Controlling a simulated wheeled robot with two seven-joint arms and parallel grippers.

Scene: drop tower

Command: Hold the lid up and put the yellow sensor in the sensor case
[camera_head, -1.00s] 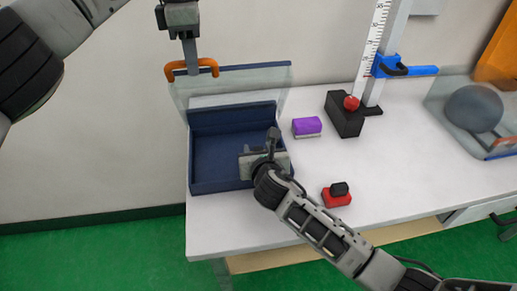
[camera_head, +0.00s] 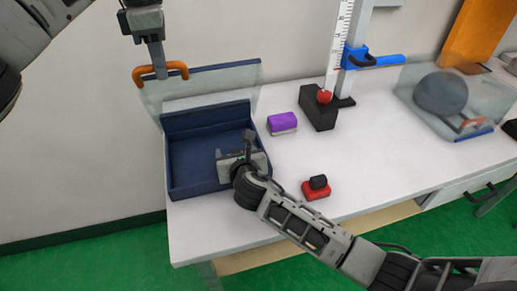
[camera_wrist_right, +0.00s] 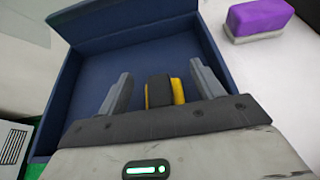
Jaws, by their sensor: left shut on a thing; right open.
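The sensor case (camera_head: 190,180) is a dark blue open box at the left end of the table. Its clear lid (camera_head: 215,88) stands raised, and my left gripper (camera_head: 160,74) is shut on the lid's orange handle (camera_head: 139,80). My right gripper (camera_head: 240,158) is over the case. In the right wrist view its two fingers stand apart, so the right gripper (camera_wrist_right: 148,92) is open. The yellow sensor (camera_wrist_right: 178,91), with a black part, shows between the fingers inside the case, apart from both. In the head view my right gripper hides it.
A purple block (camera_head: 283,122) and a red block with a black top (camera_head: 316,188) lie right of the case. Behind are a black block with a red ball (camera_head: 324,97) and a ruler post (camera_head: 341,40). A clear bin with a grey ball (camera_head: 441,93) stands right.

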